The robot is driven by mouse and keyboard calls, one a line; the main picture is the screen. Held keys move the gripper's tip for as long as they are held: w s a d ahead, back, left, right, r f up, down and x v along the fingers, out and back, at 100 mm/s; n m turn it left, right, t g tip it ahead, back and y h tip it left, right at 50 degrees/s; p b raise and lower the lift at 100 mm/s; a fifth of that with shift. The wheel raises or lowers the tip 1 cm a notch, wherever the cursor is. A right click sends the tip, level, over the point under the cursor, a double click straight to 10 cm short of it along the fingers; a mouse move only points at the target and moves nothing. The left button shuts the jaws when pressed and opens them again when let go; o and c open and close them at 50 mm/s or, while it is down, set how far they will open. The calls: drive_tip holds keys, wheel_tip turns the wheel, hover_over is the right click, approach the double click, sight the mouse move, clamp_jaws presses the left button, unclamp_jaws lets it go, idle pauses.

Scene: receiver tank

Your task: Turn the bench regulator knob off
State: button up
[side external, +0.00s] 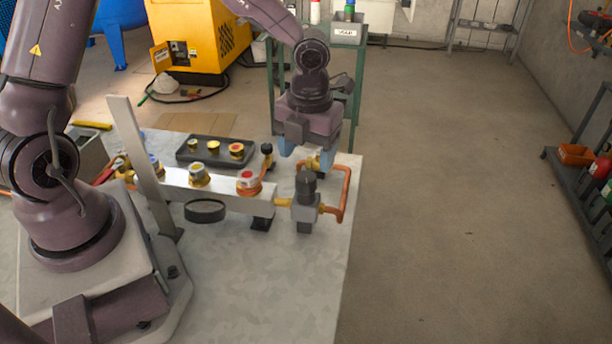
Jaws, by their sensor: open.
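The bench regulator (304,211) is a grey block joined to brass fittings at the right end of the manifold. Its dark knob (306,184) points upward on top. My gripper (306,156) points down with its pale blue fingertips apart and nothing visible between them. In the side external view the fingertips appear just above and behind the knob, apart from it. The exact depth gap cannot be told from this one view. The knob's turn position cannot be read.
A silver manifold bar (222,192) carries brass fittings, with a copper pipe (345,192) bending round on the right. A black tray (214,153) with brass parts lies behind it. A black ring (205,211) lies in front. The bench (270,285) is clear at the front.

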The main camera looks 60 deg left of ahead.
sight(306, 177)
wheel_tip(306, 177, down, 6)
drive_tip(key=shift+s+r, duration=0.1)
drive_tip(key=c, duration=0.9)
drive_tip(key=shift+n, duration=0.4)
